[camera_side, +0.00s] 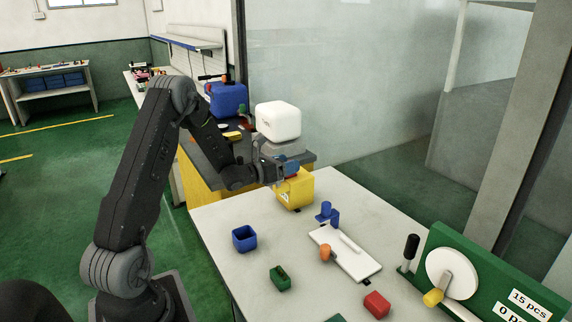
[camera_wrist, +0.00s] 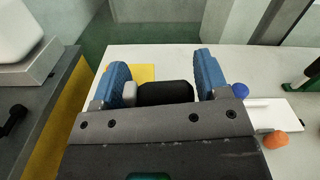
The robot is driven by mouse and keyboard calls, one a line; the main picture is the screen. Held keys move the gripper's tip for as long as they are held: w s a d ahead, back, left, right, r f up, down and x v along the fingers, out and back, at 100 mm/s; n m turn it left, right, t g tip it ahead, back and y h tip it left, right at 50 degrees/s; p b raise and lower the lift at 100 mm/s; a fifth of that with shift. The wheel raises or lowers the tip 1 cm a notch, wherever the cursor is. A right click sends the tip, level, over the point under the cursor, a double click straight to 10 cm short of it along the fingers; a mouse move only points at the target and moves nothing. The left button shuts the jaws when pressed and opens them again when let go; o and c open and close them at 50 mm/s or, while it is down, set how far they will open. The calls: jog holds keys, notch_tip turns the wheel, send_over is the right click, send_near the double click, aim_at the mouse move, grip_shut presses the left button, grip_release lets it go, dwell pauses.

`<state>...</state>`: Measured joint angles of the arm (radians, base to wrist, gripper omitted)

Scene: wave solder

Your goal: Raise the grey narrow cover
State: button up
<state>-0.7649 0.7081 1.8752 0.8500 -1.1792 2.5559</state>
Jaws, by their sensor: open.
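The likely cover, a narrow pale grey-white piece (camera_side: 351,243), lies on a flat white board (camera_side: 358,265) on the table in the side view. I cannot be sure it is the grey cover. Part of the board (camera_wrist: 288,123) also shows at the right of the wrist view. My gripper (camera_side: 283,170) is by the yellow box (camera_side: 295,192), back and left of the board and apart from it. In the wrist view its blue fingers (camera_wrist: 160,82) are spread. A black rounded piece (camera_wrist: 166,93) and a small pale piece show between them; I cannot tell whether these belong to the gripper.
Blue pegs (camera_side: 328,212) and an orange peg (camera_side: 325,253) stand beside the board. A green panel with a white disc (camera_side: 452,273) is at right.

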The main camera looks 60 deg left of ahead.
jog(key=s, duration=1.3)
jog(key=shift+s, duration=0.4)
jog(key=w+d+r+n+g+y, duration=0.25)
jog(key=d+r+n, duration=0.3)
jog(key=n, duration=0.45)
jog(key=w+d+r+n+g+y, duration=0.1)
jog(key=d+r+n+g+y, duration=0.1)
jog(key=d+r+n+g, duration=0.45)
jog(key=s+d+n+g+h, duration=0.3)
jog(key=s+d+n+h, duration=0.1)
jog(key=s+d+n, duration=1.3)
jog(key=shift+d+r, duration=0.15)
jog(key=shift+d, duration=0.2)
